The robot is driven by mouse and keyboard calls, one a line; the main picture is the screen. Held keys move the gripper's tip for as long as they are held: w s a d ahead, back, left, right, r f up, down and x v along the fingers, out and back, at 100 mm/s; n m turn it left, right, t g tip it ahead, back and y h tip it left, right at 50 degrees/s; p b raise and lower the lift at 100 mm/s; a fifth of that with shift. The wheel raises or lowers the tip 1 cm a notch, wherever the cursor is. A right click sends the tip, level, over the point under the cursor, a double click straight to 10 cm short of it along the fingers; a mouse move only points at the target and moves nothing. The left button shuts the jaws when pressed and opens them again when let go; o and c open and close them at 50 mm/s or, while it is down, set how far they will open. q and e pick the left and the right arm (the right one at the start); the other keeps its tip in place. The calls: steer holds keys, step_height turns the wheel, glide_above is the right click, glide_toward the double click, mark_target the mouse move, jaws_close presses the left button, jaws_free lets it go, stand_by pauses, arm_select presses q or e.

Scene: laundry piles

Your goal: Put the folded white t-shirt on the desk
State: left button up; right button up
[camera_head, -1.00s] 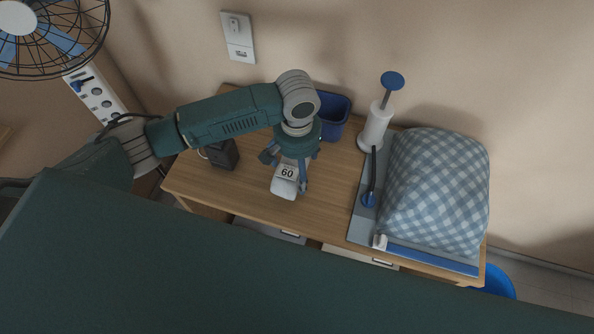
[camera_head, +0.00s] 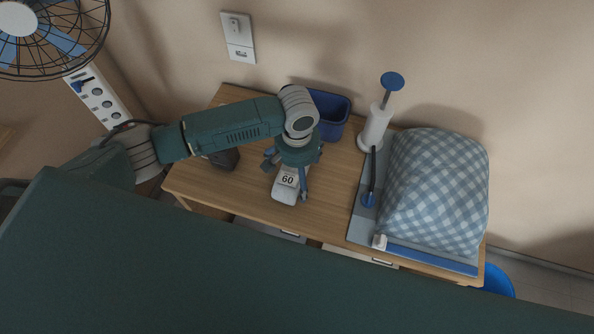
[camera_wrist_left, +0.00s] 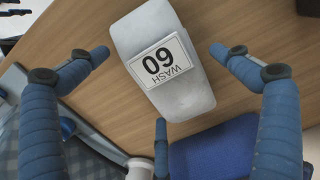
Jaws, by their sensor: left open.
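The folded white t-shirt (camera_head: 287,194) is a small white bundle with a label reading 60 on the wooden desk (camera_head: 330,215). My gripper hides the shirt's upper end in the head view. My right gripper is not in view.
A blue bin (camera_head: 332,112) stands behind the gripper at the desk's back edge. A white-and-blue roll holder (camera_head: 376,128) and a grey-blue board (camera_head: 360,226) with a checked bundle (camera_head: 437,190) fill the right side. A dark object (camera_head: 225,160) is partly behind my arm.

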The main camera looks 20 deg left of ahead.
mark_target(297, 172)
arm_select(q)
step_height(297, 172, up, 12)
steer(key=b, duration=0.2)
steer(key=shift+r, duration=0.2)
steer(key=shift+f, duration=0.1)
stand_by(0.5)
